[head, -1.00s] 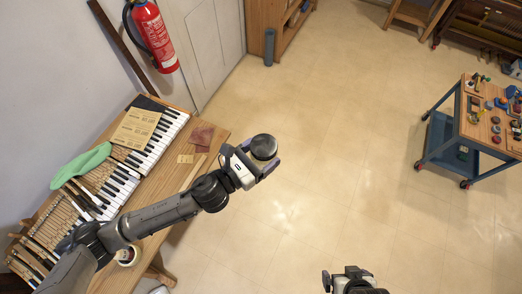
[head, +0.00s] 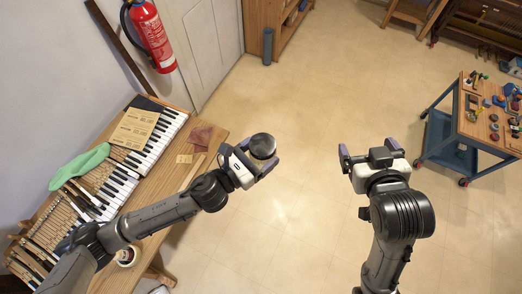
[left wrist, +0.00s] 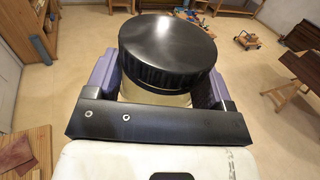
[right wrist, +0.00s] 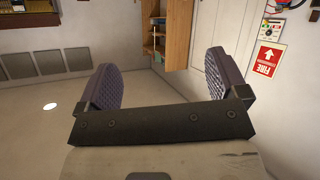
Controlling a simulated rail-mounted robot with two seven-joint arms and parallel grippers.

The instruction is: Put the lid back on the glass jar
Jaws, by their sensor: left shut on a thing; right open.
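My left gripper (head: 248,160) is shut on the glass jar, held in the air over the floor beside the workbench. In the left wrist view the round black ribbed lid (left wrist: 168,45) sits on top of the jar, and the pale glass jar (left wrist: 150,97) shows just under its rim between the fingers. I cannot tell how tightly the lid sits. The lid also shows from above in the head view (head: 262,146). My right gripper (head: 368,152) is open and empty, to the right of the jar and apart from it. Its spread fingers show in the right wrist view (right wrist: 162,85).
A wooden workbench (head: 150,218) with piano keys (head: 160,138), a green cloth (head: 80,167) and papers stands at the left. A fire extinguisher (head: 153,38) hangs on the wall. A blue trolley (head: 445,135) with small parts stands at the right. The floor between my arms is clear.

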